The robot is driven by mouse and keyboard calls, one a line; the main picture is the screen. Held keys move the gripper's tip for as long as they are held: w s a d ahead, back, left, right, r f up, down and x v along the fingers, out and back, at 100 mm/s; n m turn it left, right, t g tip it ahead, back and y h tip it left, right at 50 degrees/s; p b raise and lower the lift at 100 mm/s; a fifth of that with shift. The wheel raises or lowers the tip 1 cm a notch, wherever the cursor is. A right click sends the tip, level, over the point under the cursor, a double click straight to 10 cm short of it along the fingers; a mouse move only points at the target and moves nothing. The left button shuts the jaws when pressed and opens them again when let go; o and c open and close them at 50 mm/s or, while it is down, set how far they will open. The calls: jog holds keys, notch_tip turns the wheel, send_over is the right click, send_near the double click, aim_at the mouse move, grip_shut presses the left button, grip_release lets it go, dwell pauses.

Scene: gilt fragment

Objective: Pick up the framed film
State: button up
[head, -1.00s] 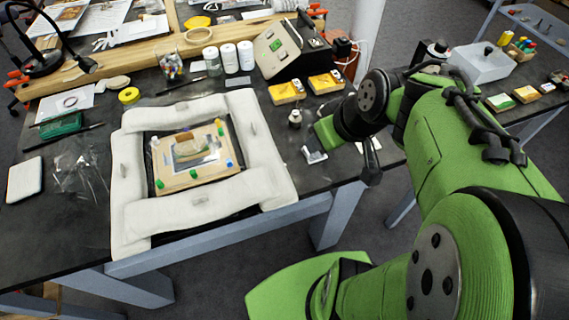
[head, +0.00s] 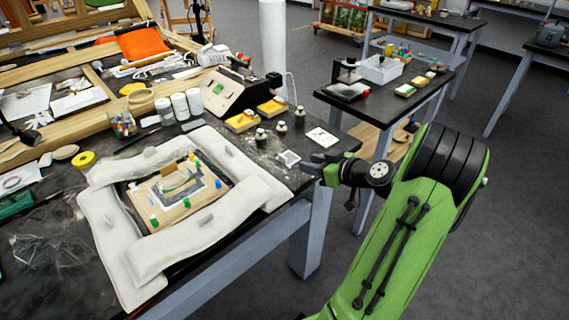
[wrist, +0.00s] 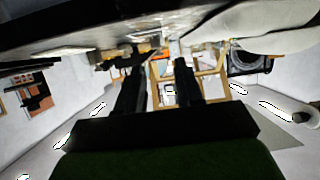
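A small white-framed square with a grey middle, which looks like the framed film (head: 288,158), lies flat near the right front edge of the dark table, in the head view. My gripper (head: 309,163) is just right of it, at the table edge, with its fingers pointing left. In the head view I cannot tell if it touches the film. In the wrist view, the two dark fingers of my gripper (wrist: 160,63) stand apart with nothing held between them. I cannot make out the film clearly in the wrist view.
Left of the film, padded white bolsters (head: 125,250) surround a wooden board (head: 150,214) with coloured pegs. Small dark-topped weights (head: 281,128) and a white card (head: 322,138) lie behind the film. A second table (head: 345,107) stands at the back right, with open floor between.

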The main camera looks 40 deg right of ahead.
aim_at(286, 159)
jog(key=x, duration=0.4)
jog(key=b+x, duration=0.1)
jog(key=x, duration=0.4)
jog(key=shift+w+a+f, duration=0.15)
jog(key=shift+a, duration=0.1)
grip_shut()
